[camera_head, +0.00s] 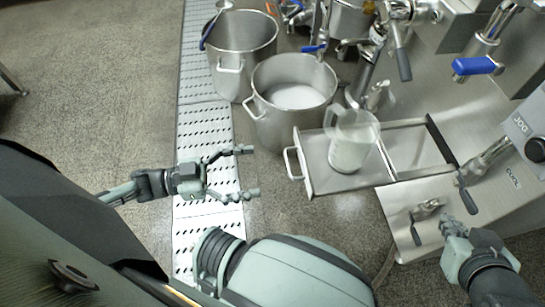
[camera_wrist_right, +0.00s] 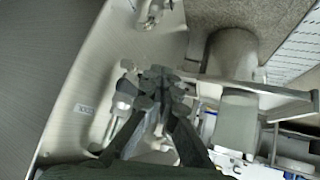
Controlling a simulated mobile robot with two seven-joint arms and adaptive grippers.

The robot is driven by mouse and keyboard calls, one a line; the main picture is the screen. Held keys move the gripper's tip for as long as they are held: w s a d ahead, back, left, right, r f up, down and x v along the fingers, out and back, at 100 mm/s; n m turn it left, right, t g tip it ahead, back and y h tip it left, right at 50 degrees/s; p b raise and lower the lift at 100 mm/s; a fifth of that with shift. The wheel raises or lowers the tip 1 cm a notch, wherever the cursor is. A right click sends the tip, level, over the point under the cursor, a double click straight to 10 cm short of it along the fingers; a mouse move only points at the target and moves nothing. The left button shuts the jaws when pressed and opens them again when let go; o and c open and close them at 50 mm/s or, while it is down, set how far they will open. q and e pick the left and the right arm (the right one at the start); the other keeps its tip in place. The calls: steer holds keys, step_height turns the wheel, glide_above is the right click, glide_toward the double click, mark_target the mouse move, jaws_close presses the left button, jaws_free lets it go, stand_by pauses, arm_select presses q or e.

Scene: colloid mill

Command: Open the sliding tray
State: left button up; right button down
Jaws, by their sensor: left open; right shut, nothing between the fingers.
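The metal sliding tray (camera_head: 318,177) juts out to the left from its frame (camera_head: 415,147) on the steel machine. It has a white loop handle (camera_head: 291,163) on its left end, and a clear pitcher (camera_head: 352,140) with white contents stands on it. My left gripper (camera_head: 248,172) is open and empty to the left of the handle, apart from it. My right gripper (camera_head: 452,226) is shut and empty, close to a small valve with a dark lever (camera_head: 415,236) at the lower right. In the right wrist view its closed fingers (camera_wrist_right: 158,78) show near metal fittings. I cannot tell whether they touch.
Two steel pots (camera_head: 293,97) stand behind the tray, the nearer one holding white material. A perforated floor strip (camera_head: 203,146) runs past them. Valves with a blue handle (camera_head: 474,66) and dark levers stick out from the machine. The floor at left (camera_head: 90,80) is clear.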

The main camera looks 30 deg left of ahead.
arm_select(q)
steer(key=shift+v, duration=1.45)
steer(key=w+a+f+n+t+y+p, duration=0.3)
steer(key=w+a+n+y, duration=0.35)
steer(key=w+y, duration=0.5)
steer(key=s+d+f+n+g+y+p, duration=0.1)
steer(key=s+f+g+y, duration=0.1)
steer(key=s+g, duration=0.3)
steer(key=s+d+f+n+g+y+p, duration=0.1)
steer(key=s+f+g+y+p, duration=0.1)
steer(key=s+g, duration=0.3)
steer(key=s, duration=0.3)
steer(key=shift+s+d+f+n+p, duration=0.2)
steer(key=shift+s+d+n+p, duration=0.1)
steer(key=shift+s+d+n, duration=0.1)
arm_select(e)
steer(key=s+d+f+g+h, duration=0.1)
steer(key=s+d+f+g, duration=0.2)
steer(key=f, duration=0.4)
steer(key=s+d+f+m+g, duration=0.1)
steer(key=s+d+f+g, duration=0.2)
steer(key=f, duration=0.4)
steer(key=shift+s+d+h, duration=0.4)
steer(key=shift+s+d, duration=0.2)
steer(key=shift+d, duration=0.05)
